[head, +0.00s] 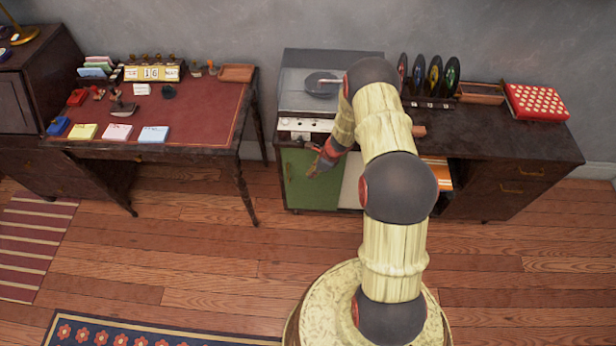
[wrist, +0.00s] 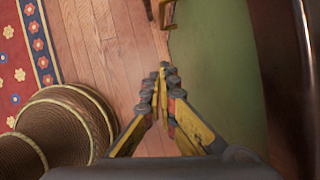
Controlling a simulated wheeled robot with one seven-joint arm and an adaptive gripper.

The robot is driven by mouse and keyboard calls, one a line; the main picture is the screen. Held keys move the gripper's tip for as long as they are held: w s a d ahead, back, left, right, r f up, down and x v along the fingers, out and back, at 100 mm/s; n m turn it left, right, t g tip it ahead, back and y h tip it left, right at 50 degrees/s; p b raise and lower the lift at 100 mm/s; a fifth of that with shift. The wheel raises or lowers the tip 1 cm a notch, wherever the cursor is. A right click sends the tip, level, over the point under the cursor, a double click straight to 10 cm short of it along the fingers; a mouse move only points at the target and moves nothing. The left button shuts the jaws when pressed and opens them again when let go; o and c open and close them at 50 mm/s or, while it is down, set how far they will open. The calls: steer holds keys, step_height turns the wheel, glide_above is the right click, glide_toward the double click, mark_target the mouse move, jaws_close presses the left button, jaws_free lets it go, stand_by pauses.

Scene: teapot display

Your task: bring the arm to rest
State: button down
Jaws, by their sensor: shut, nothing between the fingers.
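My gripper (head: 317,170) is in front of the green cabinet door (head: 305,190) under the record player, in the head view. In the wrist view my gripper (wrist: 163,75) shows its two yellow and grey fingers with their tips together and nothing between them. The green door (wrist: 215,65) fills the right of that view beside the fingers; the gap between them cannot be judged. My arm is bent over the dark sideboard (head: 500,150) and hides part of its top and front.
A record player (head: 305,105) with a clear lid, upright records (head: 430,75) and a red dotted box (head: 537,102) stand on the sideboard. A desk (head: 200,115) with stationery stands left. Wooden floor (head: 190,250) is clear between the furniture and the flowered rug (head: 130,335).

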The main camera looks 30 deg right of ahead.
steer(key=shift+s+d+r, duration=0.15)
steer(key=shift+r, duration=0.2)
